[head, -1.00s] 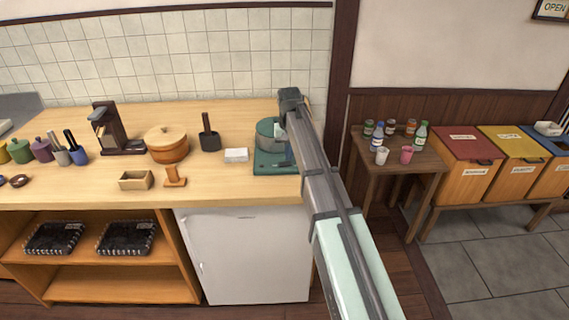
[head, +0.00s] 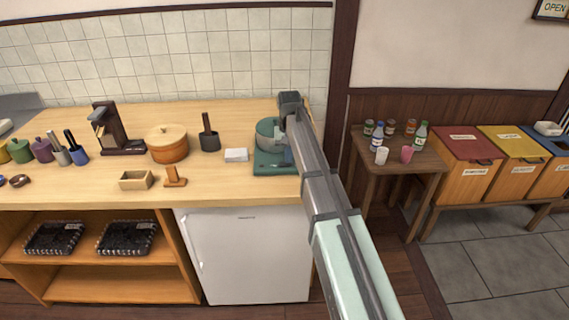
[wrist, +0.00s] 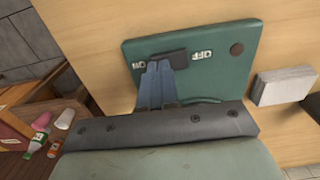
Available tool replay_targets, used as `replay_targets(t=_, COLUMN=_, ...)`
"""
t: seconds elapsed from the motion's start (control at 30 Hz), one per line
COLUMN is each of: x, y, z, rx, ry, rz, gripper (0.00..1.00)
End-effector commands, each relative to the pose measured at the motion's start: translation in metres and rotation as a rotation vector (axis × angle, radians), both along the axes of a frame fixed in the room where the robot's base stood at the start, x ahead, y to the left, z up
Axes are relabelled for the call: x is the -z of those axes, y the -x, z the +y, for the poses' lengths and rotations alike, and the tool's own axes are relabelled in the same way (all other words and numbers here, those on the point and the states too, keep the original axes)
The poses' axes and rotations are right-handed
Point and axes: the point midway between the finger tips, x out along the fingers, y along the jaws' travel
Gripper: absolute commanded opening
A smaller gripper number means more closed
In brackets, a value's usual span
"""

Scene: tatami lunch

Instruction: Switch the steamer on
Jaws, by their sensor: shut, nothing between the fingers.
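The steamer, a teal pot (head: 266,130) on a green base (head: 264,168), stands at the right end of the counter. In the wrist view the base (wrist: 215,78) has a dark switch (wrist: 176,56) between an ON mark on its left and an OFF mark on its right. A brown round knob (wrist: 237,48) sits near the corner. My gripper (wrist: 160,66) is shut and empty, its tips at the ON end of the switch. They cover part of that end; I cannot tell if they touch it. In the head view my arm hides the fingers.
A white block (head: 236,155) lies beside the base. A dark holder (head: 209,140), a lidded wooden tub (head: 167,144) and a small wooden box (head: 136,180) stand farther left. A side table (head: 400,167) with bottles and cups is to the right.

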Motion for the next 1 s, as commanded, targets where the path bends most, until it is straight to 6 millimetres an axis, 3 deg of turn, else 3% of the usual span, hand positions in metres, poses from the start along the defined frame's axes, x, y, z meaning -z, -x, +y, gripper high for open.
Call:
replay_targets(t=0.67, x=0.007, y=0.000, z=0.000, rx=0.000, ry=0.000, rz=0.000, gripper=0.00)
replay_targets(t=1.0, x=-0.008, y=0.000, z=0.000, rx=0.000, ry=0.000, rz=0.000, gripper=0.00)
